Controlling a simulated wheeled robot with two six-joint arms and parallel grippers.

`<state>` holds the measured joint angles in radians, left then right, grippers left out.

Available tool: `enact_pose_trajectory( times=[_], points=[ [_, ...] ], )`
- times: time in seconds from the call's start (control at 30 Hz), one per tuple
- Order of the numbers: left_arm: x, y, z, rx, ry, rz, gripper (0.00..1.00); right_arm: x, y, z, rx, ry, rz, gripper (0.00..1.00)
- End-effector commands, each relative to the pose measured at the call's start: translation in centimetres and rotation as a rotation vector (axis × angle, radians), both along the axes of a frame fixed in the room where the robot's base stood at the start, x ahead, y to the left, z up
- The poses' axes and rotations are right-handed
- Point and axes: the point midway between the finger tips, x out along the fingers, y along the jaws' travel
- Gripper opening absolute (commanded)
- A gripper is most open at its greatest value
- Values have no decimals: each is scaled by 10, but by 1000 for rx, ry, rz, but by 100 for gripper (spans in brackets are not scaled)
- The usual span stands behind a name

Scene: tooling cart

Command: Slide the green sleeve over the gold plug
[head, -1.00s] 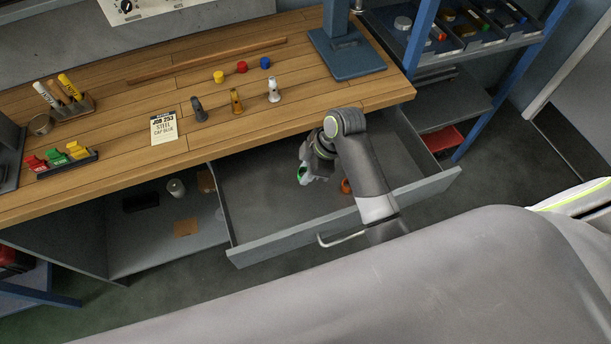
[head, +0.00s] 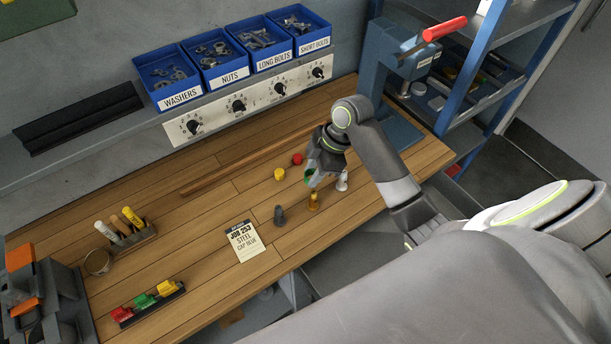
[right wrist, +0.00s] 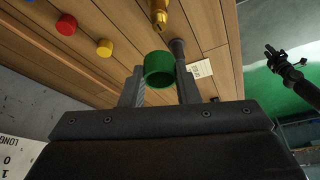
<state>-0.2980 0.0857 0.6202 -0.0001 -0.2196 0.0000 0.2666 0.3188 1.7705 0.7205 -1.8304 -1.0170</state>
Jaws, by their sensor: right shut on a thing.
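The green sleeve (right wrist: 159,68), a short ring, is between the fingers of my right gripper (right wrist: 160,90), which is shut on it. In the head view the sleeve (head: 309,176) and my right gripper (head: 313,177) are above the bench. The gold plug (head: 314,203) stands upright on the bench just below them in the picture. It also shows in the right wrist view (right wrist: 160,14), beyond the sleeve and apart from it. A dark gripper, apparently my left (right wrist: 290,72), shows small at the right of the right wrist view; its jaw state is unclear.
A grey plug (head: 279,216) and a silver plug (head: 342,182) stand on either side of the gold one. Yellow (head: 279,174) and red (head: 297,159) caps lie behind. The job card (head: 244,241) is to the left. A vise-like blue press (head: 385,60) stands at the right.

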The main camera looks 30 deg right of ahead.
Motion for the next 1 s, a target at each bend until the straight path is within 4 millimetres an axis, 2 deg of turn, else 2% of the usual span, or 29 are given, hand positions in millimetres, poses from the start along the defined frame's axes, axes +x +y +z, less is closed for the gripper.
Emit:
enact_pose_trajectory(
  times=[0.37,0.6,1.0],
  points=[
    [-8,-13,-1,-16,12,7,32,-1,-1,-24,2,2,-1,8],
    [-7,-7,-1,-9,10,4,32,0,-1,-39,1,1,-1,8],
    [0,-2,0,-3,0,1,32,0,-1,-43,0,0,0,8]
  ],
)
